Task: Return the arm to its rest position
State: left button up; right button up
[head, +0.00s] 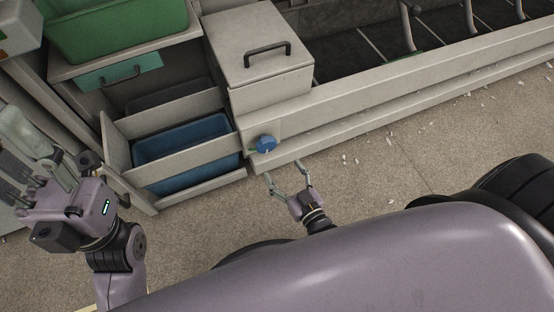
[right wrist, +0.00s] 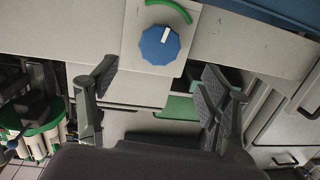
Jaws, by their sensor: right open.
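My right gripper (head: 283,170) is open and empty, above the floor just in front of the machine's low front panel. A blue knob (head: 265,144) is on that panel, a little beyond the fingertips and apart from them. In the right wrist view, the knob (right wrist: 158,46) shows a white mark and a green arc above it. The open fingers (right wrist: 157,82) are below the knob on either side, with nothing between them. My left gripper (head: 48,170) is at the left edge; its finger opening is not clear.
A pulled-out drawer holds a blue bin (head: 185,150), left of the knob. A grey lidded box (head: 258,58) with a black handle is above the panel. A green bin (head: 115,28) is at top left. White scraps lie on the otherwise open floor (head: 400,155).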

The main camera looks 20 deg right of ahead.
jog(key=shift+s, duration=0.5)
